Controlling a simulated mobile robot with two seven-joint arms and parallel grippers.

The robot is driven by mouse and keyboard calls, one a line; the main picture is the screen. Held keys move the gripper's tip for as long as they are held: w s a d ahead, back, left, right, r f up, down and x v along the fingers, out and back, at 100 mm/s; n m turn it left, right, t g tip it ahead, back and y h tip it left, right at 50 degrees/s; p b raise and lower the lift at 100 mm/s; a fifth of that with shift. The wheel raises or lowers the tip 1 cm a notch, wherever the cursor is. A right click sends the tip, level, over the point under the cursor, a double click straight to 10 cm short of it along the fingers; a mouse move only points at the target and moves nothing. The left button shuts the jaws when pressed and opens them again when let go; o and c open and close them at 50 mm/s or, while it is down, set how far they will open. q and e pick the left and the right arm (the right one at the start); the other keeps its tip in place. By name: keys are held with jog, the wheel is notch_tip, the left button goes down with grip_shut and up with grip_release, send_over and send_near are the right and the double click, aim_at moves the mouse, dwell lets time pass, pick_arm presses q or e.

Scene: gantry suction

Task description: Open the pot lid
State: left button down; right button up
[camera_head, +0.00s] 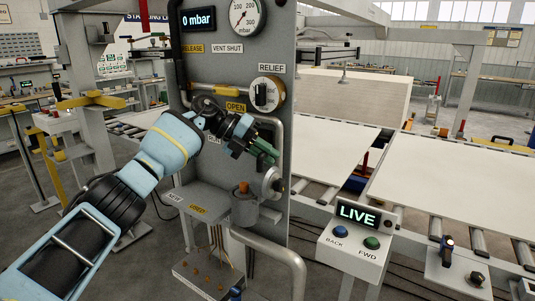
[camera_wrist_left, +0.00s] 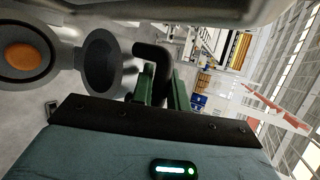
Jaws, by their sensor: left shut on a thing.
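The grey pot (camera_head: 244,208) stands on the panel's shelf, with an orange thing at its mouth. In the left wrist view the pot (camera_wrist_left: 46,75) has the orange disc in its round mouth. A round lid (camera_head: 272,183) stands tilted open beside the mouth; its dark inner face (camera_wrist_left: 102,63) shows in the left wrist view. My left gripper (camera_head: 268,152) is just above the lid. Its green fingers are shut on a dark bent handle (camera_wrist_left: 153,53); I cannot tell whether this joins the lid. My right gripper is not in view.
The grey upright panel (camera_head: 225,65) carries a gauge (camera_head: 244,15), a relief knob (camera_head: 266,94) and a yellow open label. A curved grey pipe (camera_head: 290,260) runs below the pot. A LIVE button box (camera_head: 356,238) and roller beds with white sheets (camera_head: 455,190) lie to the right.

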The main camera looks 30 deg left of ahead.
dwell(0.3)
pick_arm(q)
jog(key=c, duration=1.6)
grip_release()
jog(key=shift+c, duration=0.2)
jog(key=b+v, duration=0.1)
jog(key=v, duration=0.6)
jog(key=shift+s+a+r, duration=0.15)
jog(key=shift+a+r, duration=0.1)
jog(key=shift+r, duration=0.05)
